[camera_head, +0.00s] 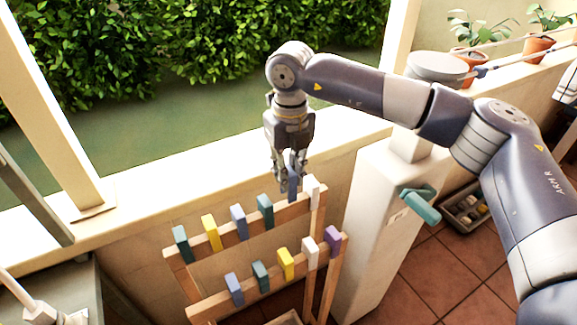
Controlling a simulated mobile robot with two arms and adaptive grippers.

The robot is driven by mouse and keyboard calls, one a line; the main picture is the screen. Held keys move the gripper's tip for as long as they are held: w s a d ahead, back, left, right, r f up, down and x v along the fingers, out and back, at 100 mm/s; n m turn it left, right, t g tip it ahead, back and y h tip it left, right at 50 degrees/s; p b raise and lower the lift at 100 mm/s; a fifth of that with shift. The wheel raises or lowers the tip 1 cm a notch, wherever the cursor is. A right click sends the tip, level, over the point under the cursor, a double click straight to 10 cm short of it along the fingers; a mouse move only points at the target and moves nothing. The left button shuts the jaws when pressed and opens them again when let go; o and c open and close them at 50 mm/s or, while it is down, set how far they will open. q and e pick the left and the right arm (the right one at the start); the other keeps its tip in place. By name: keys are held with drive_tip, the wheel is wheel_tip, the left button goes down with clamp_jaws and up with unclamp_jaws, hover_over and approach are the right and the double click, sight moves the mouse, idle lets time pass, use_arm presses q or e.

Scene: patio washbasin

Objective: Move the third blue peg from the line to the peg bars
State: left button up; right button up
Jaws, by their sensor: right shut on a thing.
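My right gripper (286,185) points down over the back bar of the wooden peg rack. It is shut on a blue peg (293,188). This peg stands at the back bar (252,229) between a teal peg (265,209) and a white peg (313,189). I cannot tell whether it touches the bar. Another blue peg (239,221) sits further left on the back bar, beyond the teal one. The front bar (210,308) holds a blue peg (234,288) towards its left. My left gripper is out of view.
Teal (181,243) and yellow (212,231) pegs fill the back bar's left end. The front bar also carries teal, yellow, white and purple (332,240) pegs. A pale ledge (140,185) runs behind the rack. A white pillar (375,235) stands to its right.

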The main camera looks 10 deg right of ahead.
wheel_tip(320, 180, down, 3)
drive_tip(key=shift+f+b, duration=0.2)
drive_tip(key=shift+b, duration=0.55)
drive_tip(key=shift+f+b, duration=0.85)
drive_tip(key=shift+f, duration=0.3)
drive_tip(key=o, duration=0.9)
drive_tip(key=shift+c, duration=0.2)
drive_tip(key=shift+r, duration=0.1)
drive_tip(key=shift+r+p, duration=2.15)
drive_tip(key=shift+r, duration=1.85)
